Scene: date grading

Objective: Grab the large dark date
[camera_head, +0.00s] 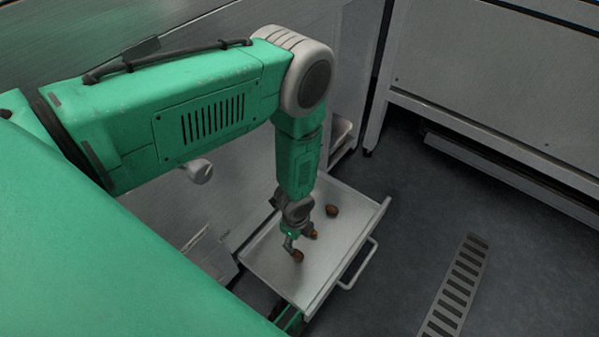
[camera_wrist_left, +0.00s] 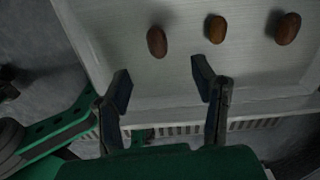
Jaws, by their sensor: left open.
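Three brown dates lie apart in a row on a pale metal drawer tray (camera_head: 272,258). The far date (camera_head: 332,210) looks the largest and dark; it seems to be the right one in the left wrist view (camera_wrist_left: 288,28). The middle date (camera_head: 313,234) looks smaller and lighter in the wrist view (camera_wrist_left: 217,28). The near date (camera_head: 298,256) is reddish dark, at left in the wrist view (camera_wrist_left: 157,41). My left gripper (camera_wrist_left: 162,82) is open and empty, pointing down over the tray, closest to the near date. My right gripper is out of view.
The tray has raised edges and a handle (camera_head: 358,264) on its right side. A metal cabinet wall stands behind it at left. A slotted floor grate (camera_head: 455,290) and clear dark floor lie to the right. A bench (camera_head: 490,90) stands at upper right.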

